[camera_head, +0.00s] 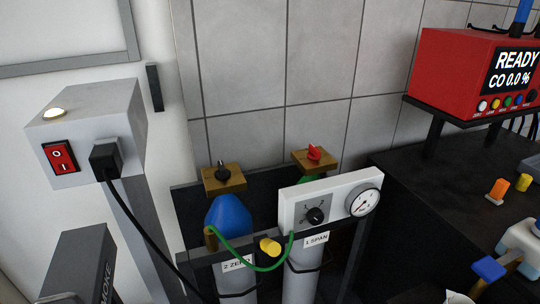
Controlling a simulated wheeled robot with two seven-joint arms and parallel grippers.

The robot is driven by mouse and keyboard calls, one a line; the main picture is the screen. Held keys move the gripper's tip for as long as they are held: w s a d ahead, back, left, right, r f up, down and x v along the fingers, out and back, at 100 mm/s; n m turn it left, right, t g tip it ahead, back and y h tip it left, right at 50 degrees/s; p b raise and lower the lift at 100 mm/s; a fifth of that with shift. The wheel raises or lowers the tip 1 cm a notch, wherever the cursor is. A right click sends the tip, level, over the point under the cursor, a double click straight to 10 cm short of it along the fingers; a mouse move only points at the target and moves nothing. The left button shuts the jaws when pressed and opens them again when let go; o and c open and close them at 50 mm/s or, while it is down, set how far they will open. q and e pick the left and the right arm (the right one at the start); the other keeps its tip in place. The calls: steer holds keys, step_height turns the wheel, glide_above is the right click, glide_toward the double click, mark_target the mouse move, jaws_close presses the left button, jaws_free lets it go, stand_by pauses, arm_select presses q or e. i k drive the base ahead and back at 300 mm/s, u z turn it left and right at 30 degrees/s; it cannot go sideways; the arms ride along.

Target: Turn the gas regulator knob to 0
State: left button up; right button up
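The gas regulator is a white panel (290,207) in front of the right gas cylinder, low in the middle of the head view. The marks and the knob's pointer are too small to read surely. A round pressure gauge (362,202) is on the panel's right end. A green hose (262,268) runs from the panel's lower edge to a brass fitting by the left cylinder. Neither of my grippers shows in this view, and nothing touches the knob.
The left cylinder (230,215), labelled 2 ZERO, has a black valve knob (223,173); the one labelled 1 SPAN has a red valve knob (314,153). A grey switch box (90,125) stands left. A red analyser (455,75) reading READY stands above the dark bench (430,210) at right.

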mark_target(315, 215)
steer(key=z, duration=1.05)
steer(key=k, duration=0.85)
steer(key=u, duration=0.75)
steer(key=i, duration=0.5)
